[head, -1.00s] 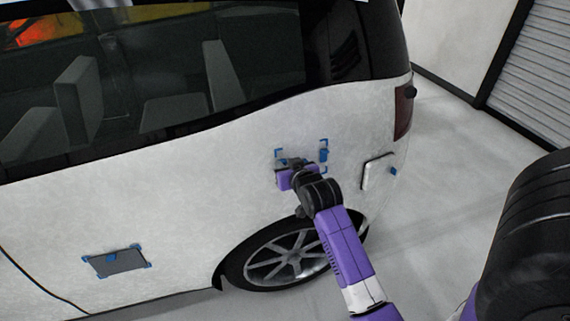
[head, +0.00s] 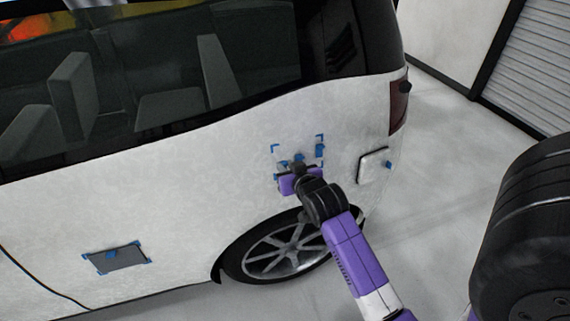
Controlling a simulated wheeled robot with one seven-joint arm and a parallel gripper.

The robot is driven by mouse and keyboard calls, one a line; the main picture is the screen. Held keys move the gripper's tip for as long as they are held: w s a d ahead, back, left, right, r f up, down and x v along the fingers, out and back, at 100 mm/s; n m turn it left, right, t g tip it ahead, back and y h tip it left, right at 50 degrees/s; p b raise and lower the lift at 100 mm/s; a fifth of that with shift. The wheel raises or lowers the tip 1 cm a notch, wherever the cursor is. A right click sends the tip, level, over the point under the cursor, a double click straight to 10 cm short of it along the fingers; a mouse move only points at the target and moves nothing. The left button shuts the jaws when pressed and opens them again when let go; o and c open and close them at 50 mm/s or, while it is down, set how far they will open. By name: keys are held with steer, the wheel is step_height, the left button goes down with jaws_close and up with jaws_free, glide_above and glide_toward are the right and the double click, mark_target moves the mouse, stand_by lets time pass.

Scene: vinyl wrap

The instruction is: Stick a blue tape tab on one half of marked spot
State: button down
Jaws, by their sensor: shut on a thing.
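The marked spot (head: 309,147) is a patch of the white van's side above the rear wheel, framed by small blue corner marks. A blue tape piece (head: 320,151) sits at its right edge. My gripper (head: 299,163) is at the lower part of the spot, reaching up from below, and hides part of its lower edge. A small blue tape tab (head: 299,157) shows at the fingertips, and the gripper is shut on it. Whether the tab touches the panel cannot be told. Another bit of blue (head: 283,163) shows just left of the fingers.
A dark grey patch (head: 122,259) with blue corners and a blue piece on top is on the van's side at lower left. A white fuel flap (head: 372,166) stands out to the right, with blue tape beside it.

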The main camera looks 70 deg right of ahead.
steer(key=shift+p+v, duration=0.3)
steer(key=shift+v, duration=1.05)
steer(key=shift+f, duration=0.2)
